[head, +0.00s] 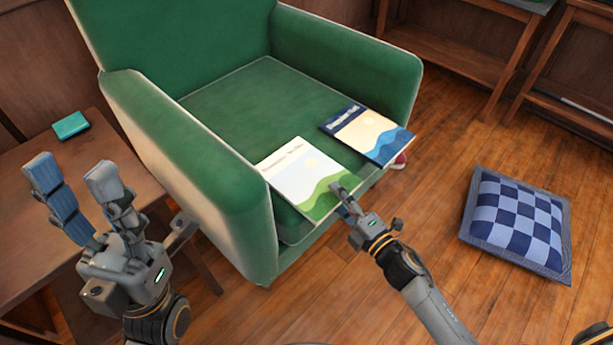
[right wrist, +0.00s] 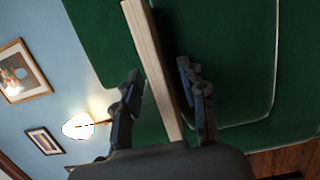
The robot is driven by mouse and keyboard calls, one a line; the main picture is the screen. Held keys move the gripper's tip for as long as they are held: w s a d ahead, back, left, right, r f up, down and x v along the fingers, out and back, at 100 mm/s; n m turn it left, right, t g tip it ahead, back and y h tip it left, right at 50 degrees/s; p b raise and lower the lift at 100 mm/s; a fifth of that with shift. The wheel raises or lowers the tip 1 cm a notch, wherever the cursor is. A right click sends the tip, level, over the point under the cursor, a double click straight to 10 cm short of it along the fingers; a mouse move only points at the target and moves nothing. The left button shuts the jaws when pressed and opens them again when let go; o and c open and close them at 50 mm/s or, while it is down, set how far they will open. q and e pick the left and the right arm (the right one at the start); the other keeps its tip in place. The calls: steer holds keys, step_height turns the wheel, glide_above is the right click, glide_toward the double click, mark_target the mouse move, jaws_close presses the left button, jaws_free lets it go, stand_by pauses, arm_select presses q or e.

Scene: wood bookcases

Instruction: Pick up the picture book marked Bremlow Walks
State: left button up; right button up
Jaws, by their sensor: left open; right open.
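A picture book with a white cover and green hills (head: 303,180) lies on the green armchair's seat, its near corner jutting past the front edge. Its small title is blurred but looks like Bremlow Walks. My right gripper (head: 345,200) is at the book's near right corner, one finger above it. In the right wrist view the book (right wrist: 150,55) appears edge-on, its pale page edge between my open right fingers (right wrist: 158,72). I see gaps beside it. My left gripper (head: 70,168) is open and empty, raised at the left over the side table.
A second book with a dark blue band and blue waves (head: 370,136) lies close to the right. The armchair's arms (head: 190,160) flank the seat. A teal book (head: 70,125) lies on the side table (head: 30,230). A checkered cushion (head: 515,220) is on the floor.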

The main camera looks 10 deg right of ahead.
steer(key=shift+c, duration=0.6)
jaws_close()
steer(key=shift+r, duration=0.15)
